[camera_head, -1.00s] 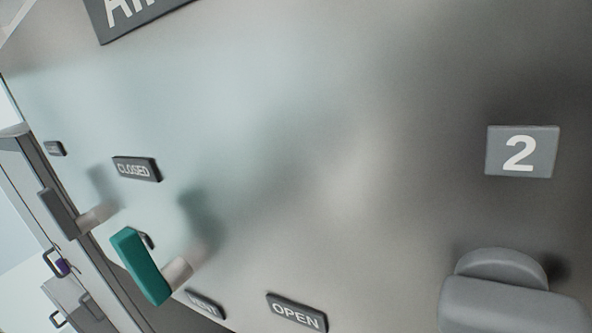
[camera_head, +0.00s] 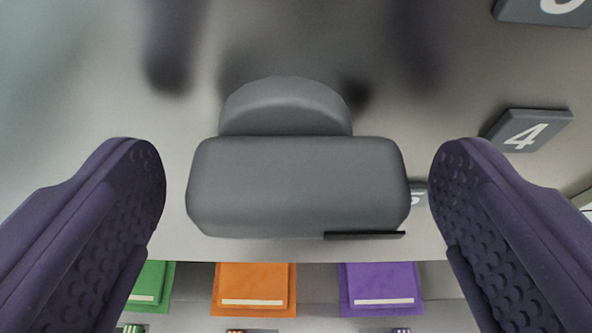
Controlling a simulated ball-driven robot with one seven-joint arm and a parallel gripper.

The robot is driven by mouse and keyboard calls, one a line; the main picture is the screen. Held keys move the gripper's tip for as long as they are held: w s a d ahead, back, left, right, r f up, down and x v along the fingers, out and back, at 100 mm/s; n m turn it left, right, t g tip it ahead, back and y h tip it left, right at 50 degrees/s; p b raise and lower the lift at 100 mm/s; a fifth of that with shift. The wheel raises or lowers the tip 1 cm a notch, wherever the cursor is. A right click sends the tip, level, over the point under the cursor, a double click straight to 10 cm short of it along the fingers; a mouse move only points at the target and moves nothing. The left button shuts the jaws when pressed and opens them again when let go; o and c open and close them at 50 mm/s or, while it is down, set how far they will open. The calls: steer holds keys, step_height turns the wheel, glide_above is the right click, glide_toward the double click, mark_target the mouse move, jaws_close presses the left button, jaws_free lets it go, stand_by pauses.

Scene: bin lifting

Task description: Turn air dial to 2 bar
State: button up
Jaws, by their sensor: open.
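The air dial (camera_head: 298,185) is a dark grey rounded knob on the metal panel, in the middle of the head camera view. A thin black mark shows along its lower right edge. My gripper (camera_head: 298,200) is open, with one purple padded finger on each side of the dial. Gaps show between both fingers and the knob, so neither touches it. A grey plate with 4 (camera_head: 531,130) is on the panel at the right. Another number plate, partly cut off, is at the top right. A small plate is mostly hidden behind the knob's right edge.
The brushed metal panel (camera_head: 300,40) fills the background and carries blurred shadows of the fingers. Below its lower edge lie a green item (camera_head: 152,283), an orange item (camera_head: 253,285) and a purple item (camera_head: 381,284).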

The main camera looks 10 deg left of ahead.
steer(key=c, duration=1.1)
steer(key=shift+o, duration=0.2)
steer(key=shift+n+b, duration=0.3)
steer(key=shift+b, duration=0.05)
steer(key=shift+s+a+n+t+h+b, duration=0.15)
steer(key=shift+n+t+h+b, duration=0.25)
steer(key=shift+n+h+b, duration=0.55)
steer(key=n+h+b, duration=0.1)
steer(key=n, duration=0.1)
steer(key=n+t+h+b, duration=0.1)
steer(key=n+b, duration=0.1)
steer(key=shift+a+f, duration=0.1)
steer(key=shift+a, duration=0.25)
steer(key=n+t+h+b, duration=0.1)
steer(key=n+b, duration=0.1)
steer(key=n, duration=0.1)
steer(key=shift+a+f, duration=0.15)
steer(key=shift+s+a+f+n+t+h+b, duration=0.1)
steer(key=shift+n+t+h+b, duration=0.15)
steer(key=shift+n+t+b, duration=0.55)
steer(key=shift+f+n+t+h+b, duration=0.1)
steer(key=shift+n+t+h+b, duration=0.15)
steer(key=shift+n, duration=1)
steer(key=shift+r, duration=0.1)
